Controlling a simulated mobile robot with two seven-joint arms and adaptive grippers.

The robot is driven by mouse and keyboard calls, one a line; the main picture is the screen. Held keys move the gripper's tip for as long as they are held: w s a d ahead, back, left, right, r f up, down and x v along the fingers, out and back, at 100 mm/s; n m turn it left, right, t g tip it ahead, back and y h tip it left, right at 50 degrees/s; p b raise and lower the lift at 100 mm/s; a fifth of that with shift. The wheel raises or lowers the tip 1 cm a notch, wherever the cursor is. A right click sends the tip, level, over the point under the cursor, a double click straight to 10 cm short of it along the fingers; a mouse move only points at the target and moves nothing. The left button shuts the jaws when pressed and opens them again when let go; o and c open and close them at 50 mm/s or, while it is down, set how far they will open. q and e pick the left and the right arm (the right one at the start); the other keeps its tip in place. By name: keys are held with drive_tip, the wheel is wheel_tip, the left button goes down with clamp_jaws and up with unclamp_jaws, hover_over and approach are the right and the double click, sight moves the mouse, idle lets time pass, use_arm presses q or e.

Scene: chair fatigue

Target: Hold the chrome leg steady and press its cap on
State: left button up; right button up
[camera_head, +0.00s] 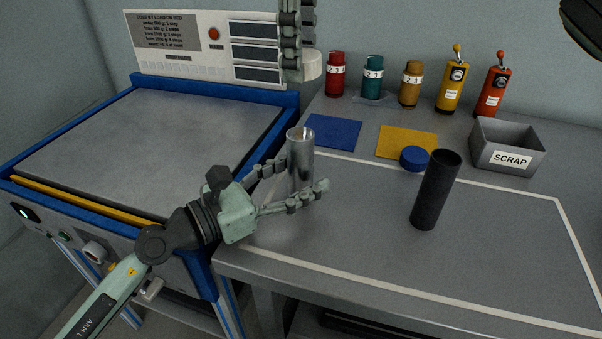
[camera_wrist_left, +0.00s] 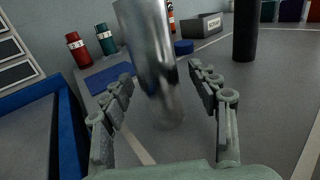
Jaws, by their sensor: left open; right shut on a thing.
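The chrome leg (camera_head: 300,146) stands upright on the grey bench near its left side, and it fills the middle of the left wrist view (camera_wrist_left: 150,45). My left gripper (camera_head: 307,178) is open, with one finger on each side of the leg; the left wrist view shows gaps beside the leg. My right gripper (camera_head: 297,72) is high at the top of the head view, shut on a pale round thing (camera_head: 313,65), which may be a cap; the fingers partly hide it. A blue cap-like disc (camera_head: 414,158) lies on the bench.
A black tube (camera_head: 436,190) stands right of the leg. Blue (camera_head: 333,131) and yellow (camera_head: 406,142) mats, several coloured containers and a grey SCRAP bin (camera_head: 506,147) are behind. A blue-framed machine (camera_head: 150,125) borders the left. The front bench is clear.

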sight(300, 134)
use_arm(q)
drive_tip(key=shift+w+d, duration=0.15)
drive_tip(key=shift+d, duration=0.05)
clamp_jaws()
idle(0.4)
idle(0.6)
use_arm(e)
drive_tip(key=n, duration=0.1)
drive_tip(key=f+n, duration=0.1)
drive_tip(key=n, duration=0.1)
drive_tip(key=f+n, duration=0.1)
drive_tip(key=n, duration=0.1)
wheel_tip(300, 134, down, 2)
drive_tip(key=n, duration=0.3)
drive_tip(key=n+g, duration=0.1)
drive_tip(key=n, duration=0.2)
drive_tip(key=shift+n+y, duration=0.3)
drive_tip(key=shift+d+f, duration=0.1)
drive_tip(key=shift+f, duration=1.95)
